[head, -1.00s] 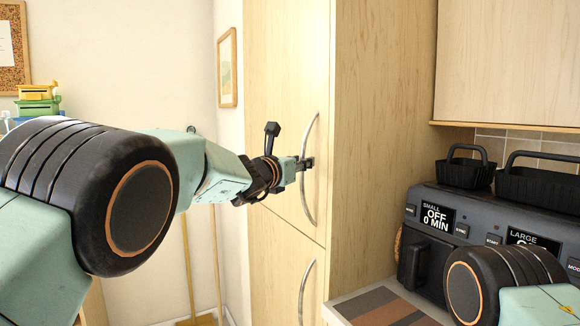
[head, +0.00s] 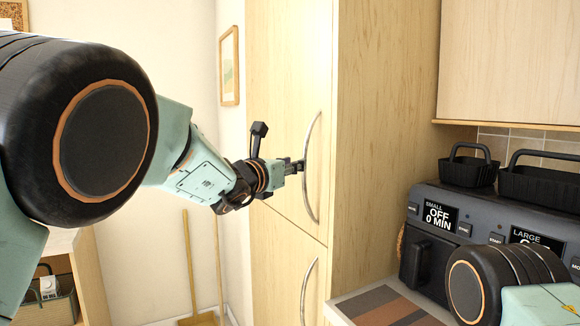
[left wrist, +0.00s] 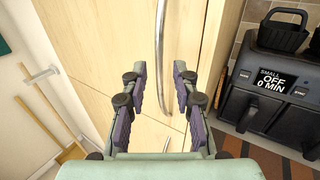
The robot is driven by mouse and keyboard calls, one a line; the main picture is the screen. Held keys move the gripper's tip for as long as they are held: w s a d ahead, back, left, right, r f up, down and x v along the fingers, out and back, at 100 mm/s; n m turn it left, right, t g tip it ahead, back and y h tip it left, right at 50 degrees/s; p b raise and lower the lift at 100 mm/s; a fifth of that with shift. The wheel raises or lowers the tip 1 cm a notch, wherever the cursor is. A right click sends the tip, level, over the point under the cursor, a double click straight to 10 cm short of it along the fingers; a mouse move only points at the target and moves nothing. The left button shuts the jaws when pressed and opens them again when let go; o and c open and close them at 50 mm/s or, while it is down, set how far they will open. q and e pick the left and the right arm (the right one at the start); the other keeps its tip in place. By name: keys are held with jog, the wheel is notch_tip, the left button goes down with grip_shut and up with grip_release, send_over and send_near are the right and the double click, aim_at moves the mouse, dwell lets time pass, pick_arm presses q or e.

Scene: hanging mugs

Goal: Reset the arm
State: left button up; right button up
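My left gripper (head: 297,166) is in front of the tall wooden cabinet (head: 285,75), just left of the curved metal handle (head: 308,165) on its upper door. In the left wrist view, the fingers of my left gripper (left wrist: 160,88) are spread apart with nothing held between them. The upper handle (left wrist: 160,40) shows beyond the fingertips. The door looks shut. My right arm's dark joint shows at the lower right of the head view, but its gripper is out of the picture.
A dark double air fryer (head: 440,235) stands on the counter at the right, with two black baskets (head: 468,165) on top. A lower door handle (head: 307,290) is below. A broom (head: 190,265) leans by the left wall. A low shelf (head: 65,245) stands at the left.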

pick_arm(q)
jog(key=s+a+f+m+g+y, duration=0.25)
jog(key=a+f+m+y, duration=0.2)
jog(key=f, duration=0.55)
jog(key=s+a+f+m+g+y, duration=0.25)
jog(key=a+f, duration=0.25)
jog(key=f, duration=0.5)
jog(key=s+a+f+m+g+y+b, duration=0.1)
jog(key=s+a+f+m+g+y, duration=0.15)
jog(key=s+a+f+m, duration=0.45)
jog(key=s+a+f+m+g+y, duration=0.2)
jog(key=s+a+f+m+y, duration=0.15)
jog(key=s+a+f, duration=0.8)
jog(key=s+d+f+m+g+h+b, duration=0.1)
jog(key=s+f+m, duration=0.3)
jog(key=s, duration=0.7)
jog(key=s+d+f+m+g+h+b, duration=0.1)
jog(key=s+f+m+g, duration=0.1)
jog(key=s+f, duration=0.7)
jog(key=s+d+f+m+g+h+b, duration=0.1)
jog(key=s+f+m, duration=0.4)
jog(key=s, duration=0.8)
notch_tip(320, 180, down, 2)
jog(key=shift+m+g+h, duration=0.3)
jog(key=shift+m+g, duration=0.05)
jog(key=shift+g, duration=0.5)
jog(key=shift+s+d, duration=0.1)
jog(key=shift+s, duration=0.05)
